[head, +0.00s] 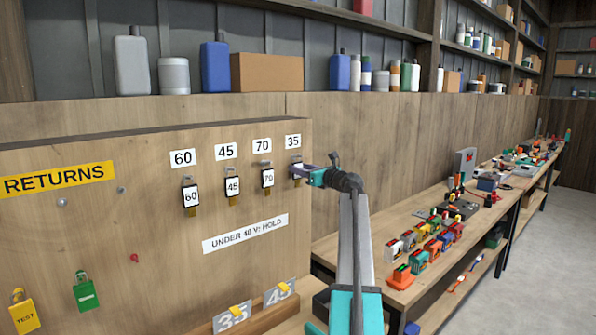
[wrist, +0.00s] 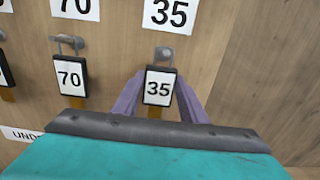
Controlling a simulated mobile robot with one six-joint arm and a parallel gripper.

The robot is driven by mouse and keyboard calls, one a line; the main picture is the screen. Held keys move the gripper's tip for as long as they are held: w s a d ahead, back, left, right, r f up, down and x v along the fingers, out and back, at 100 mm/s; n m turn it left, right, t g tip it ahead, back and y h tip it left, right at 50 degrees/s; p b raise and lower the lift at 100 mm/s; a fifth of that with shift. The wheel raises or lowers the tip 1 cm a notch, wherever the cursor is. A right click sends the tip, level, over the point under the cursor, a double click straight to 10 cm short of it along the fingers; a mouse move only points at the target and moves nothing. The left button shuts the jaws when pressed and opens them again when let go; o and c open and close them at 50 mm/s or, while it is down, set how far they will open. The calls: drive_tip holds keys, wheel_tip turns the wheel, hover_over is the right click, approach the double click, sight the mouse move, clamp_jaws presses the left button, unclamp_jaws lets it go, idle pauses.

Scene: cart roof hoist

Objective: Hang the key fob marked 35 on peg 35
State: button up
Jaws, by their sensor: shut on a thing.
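The key fob marked 35 (wrist: 158,88) is black with a white label. It hangs upright below the 35 sign (wrist: 170,12) on the wooden board, right at peg 35 (wrist: 163,53). My gripper (wrist: 157,92) has its purple fingers on both sides of this fob and is shut on it. Whether the fob's ring is over the peg I cannot tell clearly. In the head view my gripper (head: 303,172) is at the board under the 35 sign (head: 293,141) and hides most of the fob.
Fobs 60 (head: 191,196), 45 (head: 233,186) and 70 (head: 267,178) hang to the left under their signs. A yellow fob (head: 22,315) and a green fob (head: 85,293) hang lower left. A workbench (head: 340,245) with several tools and devices stands to the right.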

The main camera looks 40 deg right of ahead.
drive_tip(key=o, duration=1.3)
drive_tip(key=shift+c, duration=0.2)
drive_tip(key=shift+s, duration=0.1)
drive_tip(key=s+a+b, duration=0.1)
drive_tip(key=s+b, duration=0.3)
drive_tip(key=s, duration=0.9)
drive_tip(key=shift+s, duration=0.3)
